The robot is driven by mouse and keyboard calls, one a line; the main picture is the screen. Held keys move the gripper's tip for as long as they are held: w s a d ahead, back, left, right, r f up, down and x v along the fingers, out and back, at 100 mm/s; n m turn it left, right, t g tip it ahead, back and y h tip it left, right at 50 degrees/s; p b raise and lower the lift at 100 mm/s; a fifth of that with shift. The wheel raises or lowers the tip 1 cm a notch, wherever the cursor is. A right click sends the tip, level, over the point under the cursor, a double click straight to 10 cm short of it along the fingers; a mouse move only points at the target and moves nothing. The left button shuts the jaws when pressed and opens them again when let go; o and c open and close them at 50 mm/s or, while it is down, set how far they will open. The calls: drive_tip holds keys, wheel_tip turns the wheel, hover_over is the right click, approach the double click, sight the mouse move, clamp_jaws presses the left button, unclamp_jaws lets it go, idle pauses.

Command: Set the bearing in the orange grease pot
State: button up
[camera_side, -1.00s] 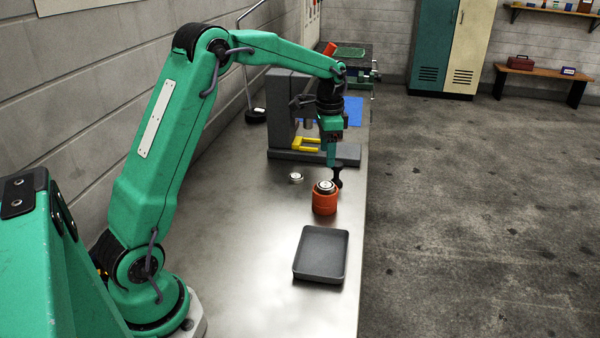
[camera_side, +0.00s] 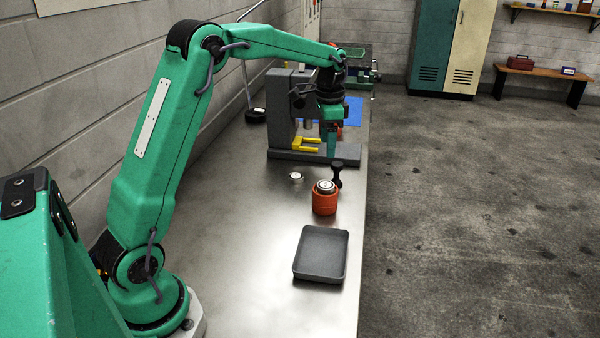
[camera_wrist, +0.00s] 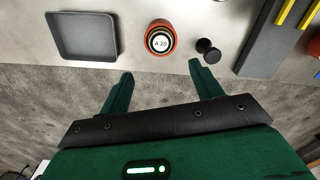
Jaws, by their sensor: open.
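The orange grease pot (camera_side: 324,206) stands upright on the metal bench and also shows in the wrist view (camera_wrist: 174,34). A silver round bearing (camera_side: 325,186) sits in its mouth. From above, its pale face reads "A 20" (camera_wrist: 161,42), with rings around it. How deep it sits is hard to tell. A smaller silver ring-like part (camera_side: 296,177) lies on the bench left of the pot. My gripper (camera_side: 331,154) is raised behind the pot, apart from it. In the wrist view its two fingers (camera_wrist: 161,70) are spread, with nothing between them.
A dark grey tray (camera_side: 321,279) lies in front of the pot, empty. A black knobbed piece (camera_side: 337,174) stands close behind the pot. A grey press (camera_side: 284,153) with yellow forks (camera_side: 306,144) stands farther back. The bench left of the tray is clear.

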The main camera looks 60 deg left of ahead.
drive_tip(key=s+d+r+n+t, duration=0.25)
drive_tip(key=s+d+r, duration=0.55)
drive_tip(key=s, duration=0.4)
drive_tip(key=s+d+f+n+t, duration=0.1)
drive_tip(key=s+d, duration=0.1)
drive_tip(key=s, duration=0.6)
drive_tip(key=s+d+f+n+t, duration=0.1)
drive_tip(key=s+d+n+t, duration=0.1)
drive_tip(key=s, duration=0.5)
drive_tip(key=shift+s+d+f, duration=0.3)
drive_tip(key=shift+s+d, duration=0.05)
drive_tip(key=shift+d, duration=0.3)
